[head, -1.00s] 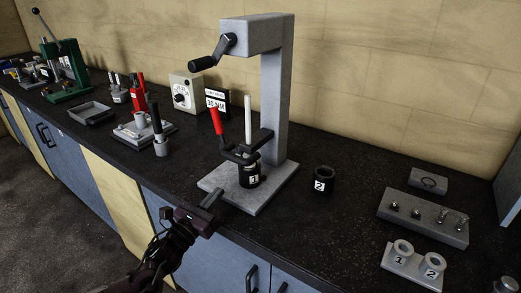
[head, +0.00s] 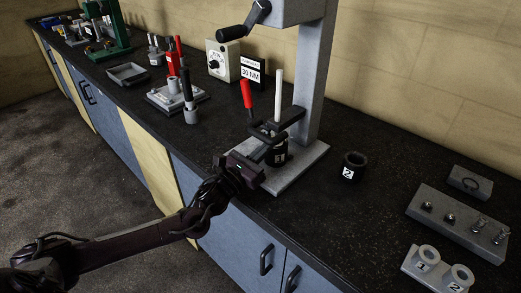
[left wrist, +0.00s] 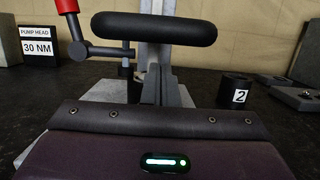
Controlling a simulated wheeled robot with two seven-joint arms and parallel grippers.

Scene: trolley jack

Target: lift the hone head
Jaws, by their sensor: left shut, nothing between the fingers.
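A grey stand has a tall column (head: 312,75) and a base plate (head: 305,168). On the plate is a black cylinder marked 1 (head: 280,158), with a black clamp-like bar, a red-gripped lever (head: 247,95) and a pale upright rod (head: 278,90) above it. No label shows which part is the hone head. My left gripper (head: 264,153) is shut and empty, its tips over the plate's left side, close to cylinder 1; contact cannot be told. In the left wrist view a rounded black bar (left wrist: 155,28) lies across ahead, the red grip (left wrist: 67,5) at its left. My right gripper is out of view.
A crank handle (head: 232,32) hangs from the stand's top. A black cup marked 2 (head: 353,167) stands right of the plate. A grey block (head: 455,227) and a two-ring holder (head: 437,270) lie farther right. A tool fixture (head: 178,97) stands left. Black counter lies between.

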